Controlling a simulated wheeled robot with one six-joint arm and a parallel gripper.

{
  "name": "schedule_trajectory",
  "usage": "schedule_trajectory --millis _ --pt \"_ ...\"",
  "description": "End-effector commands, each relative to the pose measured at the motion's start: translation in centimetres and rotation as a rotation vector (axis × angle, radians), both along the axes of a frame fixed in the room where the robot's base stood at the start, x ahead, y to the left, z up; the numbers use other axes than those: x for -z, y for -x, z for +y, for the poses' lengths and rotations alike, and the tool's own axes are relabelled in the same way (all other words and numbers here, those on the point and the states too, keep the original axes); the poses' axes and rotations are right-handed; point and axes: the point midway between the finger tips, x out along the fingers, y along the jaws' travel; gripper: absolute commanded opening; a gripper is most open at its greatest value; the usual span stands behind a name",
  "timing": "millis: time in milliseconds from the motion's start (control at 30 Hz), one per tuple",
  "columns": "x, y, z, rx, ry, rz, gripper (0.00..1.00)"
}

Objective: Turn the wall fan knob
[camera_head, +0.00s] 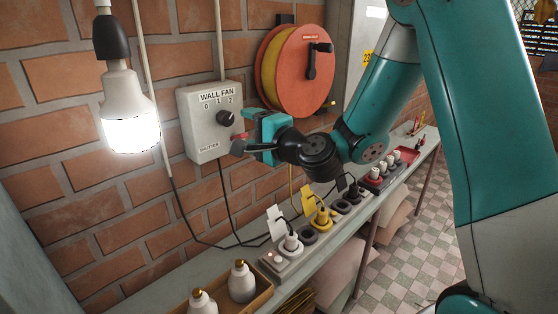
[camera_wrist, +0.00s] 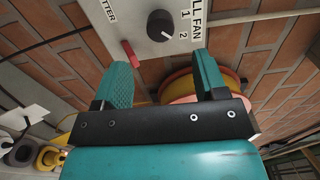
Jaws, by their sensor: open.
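The wall fan box (camera_head: 203,132) is a pale grey case on the brick wall, labelled WALL FAN with the marks 0, 1 and 2. Its round black knob (camera_head: 225,118) sits at the right part of its face. In the wrist view the knob (camera_wrist: 160,25) shows a white pointer line toward the 2 side. A red shutter lever (camera_wrist: 130,54) is below the knob on the same box (camera_wrist: 128,14). My gripper (camera_head: 247,131) is just right of the box. In the wrist view my gripper (camera_wrist: 160,75) is open and empty, its teal fingers apart and short of the knob.
A red and yellow reel (camera_head: 291,70) with a black crank is on the wall right of the box. A lit bulb (camera_head: 130,115) hangs at left. The bench below holds a power strip with plugs (camera_head: 291,247), and a wooden tray (camera_head: 262,292) with bulbs.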

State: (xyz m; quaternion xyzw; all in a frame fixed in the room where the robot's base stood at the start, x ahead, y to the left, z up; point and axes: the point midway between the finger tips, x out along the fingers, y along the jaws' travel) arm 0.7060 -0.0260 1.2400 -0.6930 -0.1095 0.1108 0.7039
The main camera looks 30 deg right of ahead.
Motion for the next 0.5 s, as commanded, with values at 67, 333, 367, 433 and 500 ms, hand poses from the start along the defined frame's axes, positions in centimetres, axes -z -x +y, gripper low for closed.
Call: schedule_trajectory --millis 67,333,367,433,500 --pt "0.8 2.0 -0.8 0.005 0.000 -0.003 0.66" --pt "0.6 5.9 -1.8 -0.005 0.005 -0.012 0.66" --pt "0.6 6.0 -1.8 -0.011 0.006 -0.014 0.66" --pt "0.6 6.5 -1.8 -0.017 0.006 -0.016 0.66" --pt "0.6 6.9 -2.0 -0.018 0.008 -0.014 0.66"
